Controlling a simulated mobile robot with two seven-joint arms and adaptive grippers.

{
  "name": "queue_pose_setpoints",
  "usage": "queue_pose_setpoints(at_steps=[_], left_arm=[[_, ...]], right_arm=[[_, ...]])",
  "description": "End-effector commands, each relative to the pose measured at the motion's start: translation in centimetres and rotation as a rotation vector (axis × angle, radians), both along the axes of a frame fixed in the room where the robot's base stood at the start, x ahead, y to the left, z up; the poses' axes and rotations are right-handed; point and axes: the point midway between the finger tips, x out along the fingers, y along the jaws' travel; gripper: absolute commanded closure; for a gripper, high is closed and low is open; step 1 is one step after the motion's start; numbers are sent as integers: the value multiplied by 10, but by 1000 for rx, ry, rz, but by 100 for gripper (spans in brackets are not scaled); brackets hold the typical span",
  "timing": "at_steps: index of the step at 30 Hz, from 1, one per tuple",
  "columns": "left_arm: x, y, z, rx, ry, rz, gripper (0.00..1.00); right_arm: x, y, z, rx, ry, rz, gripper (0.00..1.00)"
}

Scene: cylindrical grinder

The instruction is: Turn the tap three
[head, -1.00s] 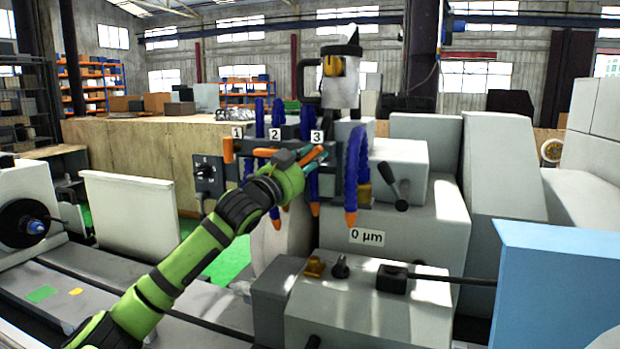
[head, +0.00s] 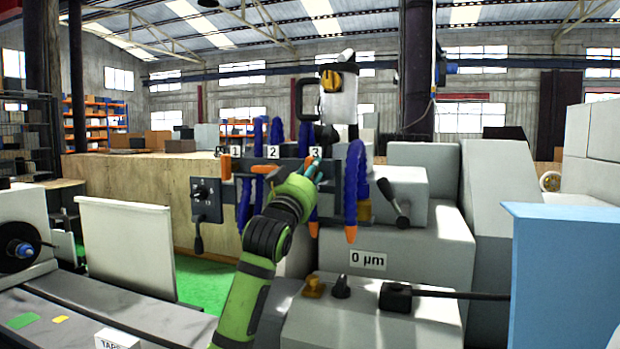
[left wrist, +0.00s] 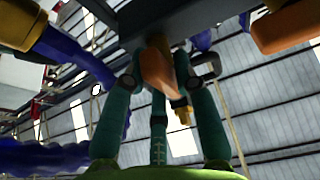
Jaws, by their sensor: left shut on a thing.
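Tap three is under the label "3" (head: 315,152) on the dark manifold bar of the grinder. Its orange handle (left wrist: 158,75) shows between the teal fingers in the left wrist view. My left gripper (head: 314,170) reaches up to it from below and is shut on this handle. The fingers hide most of the handle in the head view, so its exact angle is hard to read there. My right gripper is in neither current view.
Tap one's orange handle (head: 225,167) stands upright and tap two's (head: 264,169) lies sideways, both left of my gripper. Blue coolant hoses (head: 351,185) with orange nozzles hang close around. A black-knobbed lever (head: 393,203) is to the right. A "0 µm" display (head: 368,260) sits below.

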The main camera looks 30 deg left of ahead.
Motion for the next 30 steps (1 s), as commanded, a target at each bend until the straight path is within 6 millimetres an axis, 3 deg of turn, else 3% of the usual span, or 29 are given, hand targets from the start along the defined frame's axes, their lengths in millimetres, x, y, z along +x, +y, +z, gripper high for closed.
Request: queue_pose_setpoints(at_steps=[1, 20, 21, 22, 30], left_arm=[[-3, 0, 7, -13, -22, 1, 100], [-4, 2, 10, -56, -35, 4, 100], [-4, 2, 10, -56, -35, 4, 64], [-4, 2, 10, -56, -35, 4, 52], [-2, 1, 6, -57, -25, 1, 51]], right_arm=[[0, 0, -1, 0, 0, 0, 41], [0, -1, -2, -1, 0, 0, 41], [0, -1, -2, -1, 0, 0, 41], [0, -1, -2, -1, 0, 0, 41], [0, -2, -2, -2, 0, 0, 41]])
